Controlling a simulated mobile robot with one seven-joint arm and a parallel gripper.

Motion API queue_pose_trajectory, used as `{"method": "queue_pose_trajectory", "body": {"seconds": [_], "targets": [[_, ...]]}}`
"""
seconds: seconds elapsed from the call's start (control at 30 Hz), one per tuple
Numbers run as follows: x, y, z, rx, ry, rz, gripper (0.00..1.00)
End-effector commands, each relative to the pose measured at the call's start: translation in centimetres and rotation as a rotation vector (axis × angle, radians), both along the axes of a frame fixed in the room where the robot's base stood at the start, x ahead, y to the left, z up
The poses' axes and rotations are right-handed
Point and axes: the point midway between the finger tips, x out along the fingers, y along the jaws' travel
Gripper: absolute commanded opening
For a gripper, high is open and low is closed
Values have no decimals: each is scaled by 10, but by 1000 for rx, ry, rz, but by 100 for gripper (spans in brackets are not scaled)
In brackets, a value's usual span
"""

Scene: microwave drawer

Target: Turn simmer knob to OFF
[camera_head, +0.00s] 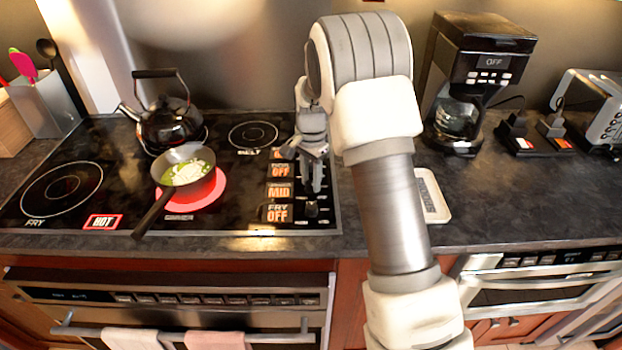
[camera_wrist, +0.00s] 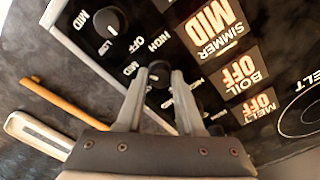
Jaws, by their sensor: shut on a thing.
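The simmer knob (camera_wrist: 158,74) is a small black dial on the stove's right-hand control strip. My gripper (camera_wrist: 160,72) is shut on it, with one grey finger on each side in the wrist view. In the head view my gripper (camera_head: 314,187) reaches down onto the knob strip and hides most of the knob. The simmer display (camera_head: 280,191) reads MID in orange, and it also shows in the wrist view (camera_wrist: 213,25). The simmer burner (camera_head: 208,197) glows red under a pan (camera_head: 185,170) with food in it.
The fry knob (camera_head: 312,208) sits just in front of my gripper; the fry, boil and melt displays read OFF. A black kettle (camera_head: 167,120) stands at the back left. A white spoon rest (camera_head: 431,197) lies right of the stove; a coffee maker (camera_head: 470,80) stands behind.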

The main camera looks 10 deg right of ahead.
Motion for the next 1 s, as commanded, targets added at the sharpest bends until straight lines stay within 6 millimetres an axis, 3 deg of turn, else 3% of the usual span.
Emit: {"method": "queue_pose_trajectory", "body": {"seconds": [1.0], "targets": [[1, 0, 1, 1, -2, 965, 0]]}}
